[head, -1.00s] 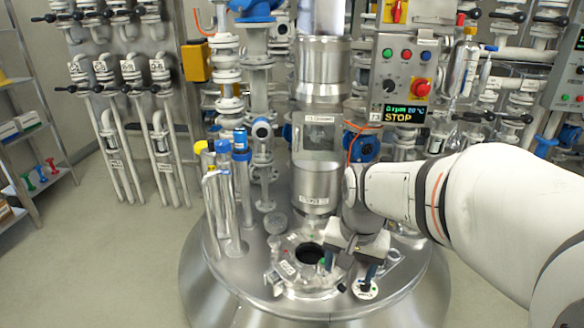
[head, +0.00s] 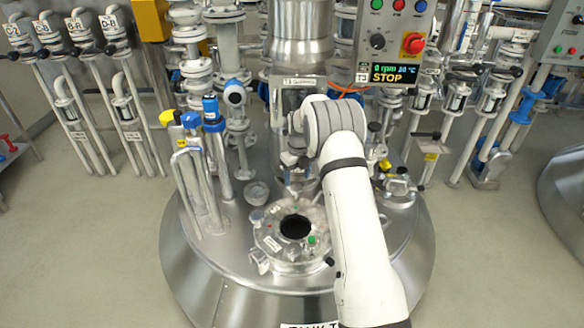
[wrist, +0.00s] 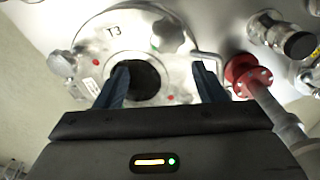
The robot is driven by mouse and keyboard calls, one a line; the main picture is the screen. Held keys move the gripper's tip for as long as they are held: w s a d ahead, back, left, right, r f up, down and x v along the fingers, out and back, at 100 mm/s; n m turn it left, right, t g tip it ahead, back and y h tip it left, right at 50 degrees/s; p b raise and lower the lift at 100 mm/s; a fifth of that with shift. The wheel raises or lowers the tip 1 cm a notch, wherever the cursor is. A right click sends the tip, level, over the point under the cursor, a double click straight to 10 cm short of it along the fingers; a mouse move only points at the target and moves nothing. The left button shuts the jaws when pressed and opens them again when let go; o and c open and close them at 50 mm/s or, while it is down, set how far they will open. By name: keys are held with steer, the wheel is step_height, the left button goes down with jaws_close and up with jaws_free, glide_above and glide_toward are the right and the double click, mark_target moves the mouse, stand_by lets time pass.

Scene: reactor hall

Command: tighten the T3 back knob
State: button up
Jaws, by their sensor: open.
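The T3 tank's round metal hatch (head: 264,238) has a dark central opening and small red and green marks. It also shows in the wrist view (wrist: 100,48), with a T3 label. There, a grey knob-like part (wrist: 62,63) sits on its left edge and another pale one (wrist: 163,34) by the label. I cannot tell which is the back knob; in the head view the hatch's back edge is partly behind my gripper. My gripper (head: 298,190) is above that back edge, pointing down. Its blue fingers (wrist: 162,72) are apart, with nothing held between them.
Upright pipes with blue and yellow caps (head: 213,127) stand left of the hatch. A glass bowl-like fitting (head: 256,193) is near its back left. A red flanged fitting (wrist: 248,78) is close to the right finger. The control panel (head: 396,40) reads STOP.

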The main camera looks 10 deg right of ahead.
mark_target(296, 188)
steer(key=shift+w+d+f+m, duration=0.1)
steer(key=shift+w+f+m, duration=0.2)
steer(key=shift+w, duration=0.25)
steer(key=shift+w+d+f+m, duration=0.1)
steer(key=shift+w+f+m, duration=0.1)
steer(key=shift+w+m, duration=0.3)
step_height(296, 188, down, 2)
steer(key=shift+b, duration=0.85)
steer(key=shift+a+n, duration=0.1)
steer(key=shift+n, duration=0.3)
steer(key=n, duration=1.9)
steer(key=shift+n, duration=0.4)
steer(key=n, duration=0.7)
steer(key=shift+a+b, duration=0.1)
steer(key=shift+b, duration=0.2)
steer(key=n, duration=0.5)
steer(key=shift+n, duration=0.3)
steer(key=n, duration=0.4)
steer(key=shift+n, duration=0.4)
steer(key=n, duration=0.4)
steer(key=shift+p, duration=0.3)
steer(key=n, duration=0.6)
steer(key=shift+n, duration=0.3)
step_height(296, 188, down, 6)
steer(key=b, duration=0.3)
